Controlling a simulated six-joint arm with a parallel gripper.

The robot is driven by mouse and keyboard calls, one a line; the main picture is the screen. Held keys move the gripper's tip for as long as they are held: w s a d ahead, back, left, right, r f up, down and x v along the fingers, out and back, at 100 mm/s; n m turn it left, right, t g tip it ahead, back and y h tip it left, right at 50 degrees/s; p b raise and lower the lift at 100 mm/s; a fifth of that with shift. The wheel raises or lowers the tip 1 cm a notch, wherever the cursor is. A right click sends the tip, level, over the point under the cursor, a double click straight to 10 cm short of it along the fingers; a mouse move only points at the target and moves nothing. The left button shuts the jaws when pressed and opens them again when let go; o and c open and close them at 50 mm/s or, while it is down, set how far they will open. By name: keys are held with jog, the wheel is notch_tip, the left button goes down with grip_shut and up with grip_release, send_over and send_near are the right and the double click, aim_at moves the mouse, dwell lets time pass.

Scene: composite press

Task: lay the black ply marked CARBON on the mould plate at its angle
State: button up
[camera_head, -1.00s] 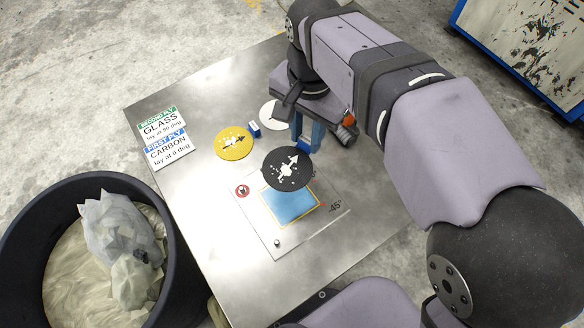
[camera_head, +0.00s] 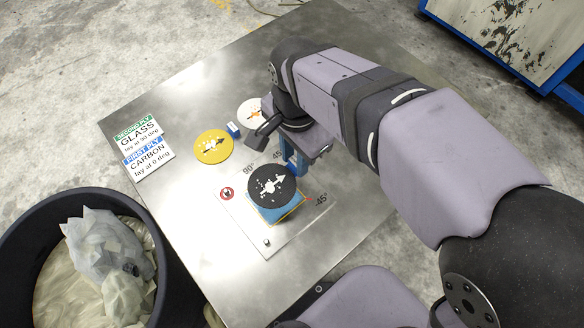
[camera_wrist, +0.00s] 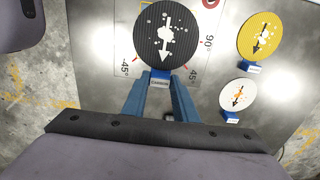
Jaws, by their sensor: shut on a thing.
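The black ply (camera_head: 271,186) is a round disc with a white arrow and splatter marks. In the head view it covers much of the blue mould plate (camera_head: 285,211), whose near edge shows below it. In the wrist view the black ply (camera_wrist: 166,34) lies just beyond the fingertips, its arrow pointing down toward my gripper (camera_wrist: 160,80). My gripper is shut on the blue tab (camera_wrist: 160,81) at the ply's edge. In the head view my blue fingers (camera_head: 297,165) are partly hidden by the arm. I cannot tell whether the ply touches the plate.
A yellow ply (camera_head: 212,150) and a white ply (camera_head: 252,110) lie on the metal table (camera_head: 215,85). A sign (camera_head: 146,160) reads CARBON, first ply, 0 deg. Angle marks surround the plate on a pale sheet (camera_head: 250,222). A black bin (camera_head: 165,285) stands at the left.

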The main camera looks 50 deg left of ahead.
jog(key=shift+f, duration=2.9)
jog(key=shift+f+b, duration=0.1)
jog(key=shift+b, duration=0.2)
jog(key=o, duration=1.1)
jog(key=shift+f, duration=0.1)
jog(key=shift+c, duration=0.2)
notch_tip(320, 180, up, 12)
jog(key=shift+r+p, duration=0.2)
jog(key=shift+p, duration=0.5)
